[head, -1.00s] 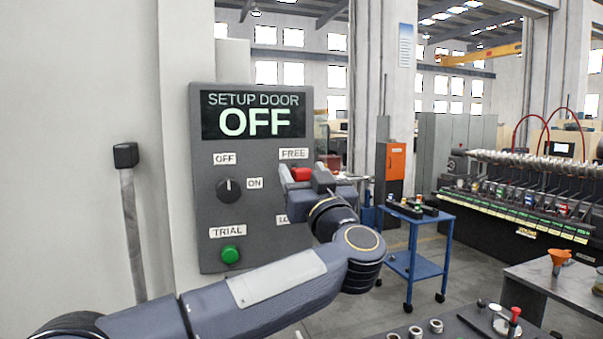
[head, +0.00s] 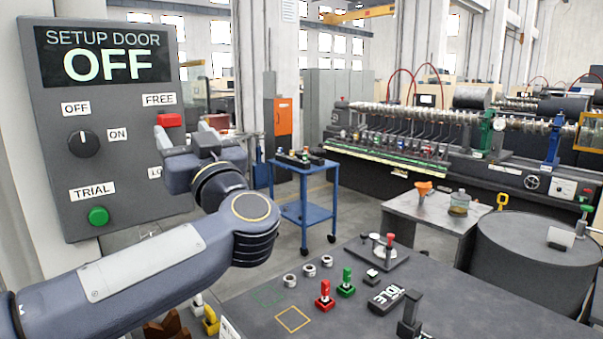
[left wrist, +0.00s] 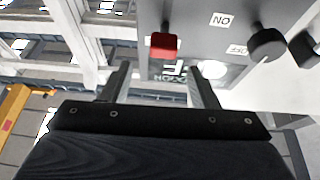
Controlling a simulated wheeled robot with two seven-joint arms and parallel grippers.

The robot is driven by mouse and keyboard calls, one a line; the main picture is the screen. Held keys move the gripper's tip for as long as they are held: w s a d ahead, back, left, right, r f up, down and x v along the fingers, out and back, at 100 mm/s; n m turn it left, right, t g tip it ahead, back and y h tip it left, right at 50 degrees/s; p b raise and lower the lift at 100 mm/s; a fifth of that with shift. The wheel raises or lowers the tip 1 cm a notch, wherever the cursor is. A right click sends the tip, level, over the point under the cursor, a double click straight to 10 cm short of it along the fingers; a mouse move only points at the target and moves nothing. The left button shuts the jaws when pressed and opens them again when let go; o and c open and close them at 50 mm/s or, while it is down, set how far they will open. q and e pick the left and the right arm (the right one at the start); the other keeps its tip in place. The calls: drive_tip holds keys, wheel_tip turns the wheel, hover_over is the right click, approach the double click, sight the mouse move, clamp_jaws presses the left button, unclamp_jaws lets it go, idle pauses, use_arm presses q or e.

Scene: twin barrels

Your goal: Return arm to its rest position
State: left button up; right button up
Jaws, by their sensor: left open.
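My left arm comes in from the left in the head view. My left gripper (head: 182,140) is in front of the grey control panel (head: 60,190), below and right of its red switch (head: 170,120). In the left wrist view the two fingers (left wrist: 158,82) are apart with nothing between them. The red switch (left wrist: 164,45) shows beyond the fingers, and a black knob (left wrist: 267,44) is to its right. The panel's screen reads "SETUP DOOR OFF". The label below the gripper is partly hidden by it. My right gripper is not in view.
A dark table (head: 440,310) at the front holds red and green pieces, metal rings and an "IDLE" block (head: 386,299). A blue cart (head: 308,210) stands behind my left forearm. A large dark drum (head: 530,260) stands at right. Open floor lies around the cart.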

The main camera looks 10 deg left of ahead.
use_arm(q)
drive_tip(key=s+d+f+m+t+h, duration=0.25)
drive_tip(key=f+m+h, duration=0.4)
drive_tip(key=h, duration=0.35)
drive_tip(key=s+d+f+m+t+h, duration=0.1)
drive_tip(key=d+f+m+h, duration=0.3)
drive_tip(key=f+m+h, duration=0.45)
drive_tip(key=s+f+n+g+h, duration=0.1)
drive_tip(key=s+f+n+g, duration=0.2)
drive_tip(key=s+f+g, duration=0.3)
drive_tip(key=s+f+n+g+h, duration=0.1)
drive_tip(key=s+f+n+g, duration=0.3)
drive_tip(key=s+f, duration=1.1)
wheel_tip(320, 180, down, 6)
drive_tip(key=g, duration=0.3)
drive_tip(key=shift+a+r, duration=0.15)
drive_tip(key=shift+a, duration=0.2)
